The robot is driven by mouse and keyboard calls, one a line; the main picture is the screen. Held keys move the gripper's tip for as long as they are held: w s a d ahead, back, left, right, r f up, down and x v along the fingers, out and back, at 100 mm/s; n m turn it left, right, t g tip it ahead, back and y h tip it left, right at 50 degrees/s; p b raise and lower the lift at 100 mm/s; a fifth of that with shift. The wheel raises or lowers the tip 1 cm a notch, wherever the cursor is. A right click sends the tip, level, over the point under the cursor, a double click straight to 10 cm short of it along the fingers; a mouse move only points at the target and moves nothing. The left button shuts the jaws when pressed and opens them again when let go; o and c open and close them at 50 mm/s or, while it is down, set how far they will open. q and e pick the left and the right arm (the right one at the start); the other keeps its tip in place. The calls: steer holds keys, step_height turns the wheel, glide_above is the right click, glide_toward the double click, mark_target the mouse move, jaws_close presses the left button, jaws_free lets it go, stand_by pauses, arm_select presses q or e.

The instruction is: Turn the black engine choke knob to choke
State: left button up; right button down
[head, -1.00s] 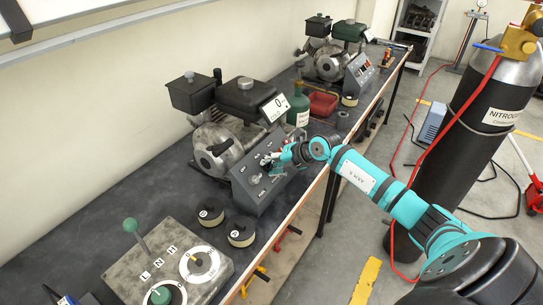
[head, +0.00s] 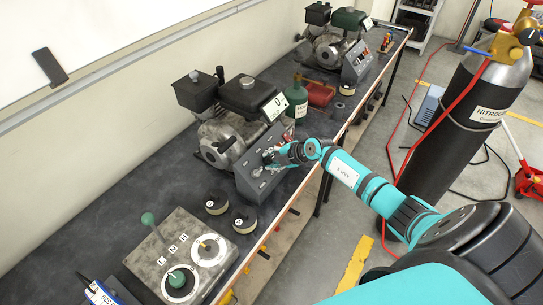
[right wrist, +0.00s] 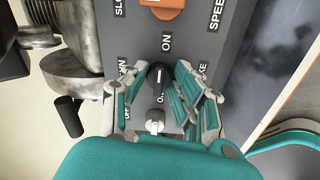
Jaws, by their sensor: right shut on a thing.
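The black choke knob (right wrist: 157,84) sits on the grey control panel (right wrist: 200,42) in the right wrist view. It lies between lettering ending in "UN" on the left and "KE" on the right, both partly covered. A pale line on the knob runs roughly up and down the picture. My right gripper (right wrist: 160,88) is shut on the knob, with teal fingers on either side. In the head view my right gripper (head: 271,158) is at the panel (head: 258,184) in front of the nearer engine (head: 225,130); the knob is too small to tell there. My left gripper is out of view.
A silver switch (right wrist: 155,122) is just below the knob, and an orange control (right wrist: 163,7) is above it. Two round tins (head: 243,219) and a lever box (head: 170,250) stand on the dark bench. A nitrogen cylinder (head: 465,150) stands right of my arm.

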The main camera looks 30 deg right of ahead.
stand_by(0.3)
steer(key=c, duration=1)
jaws_free()
steer(key=shift+c, duration=0.2)
steer(key=v, duration=1.2)
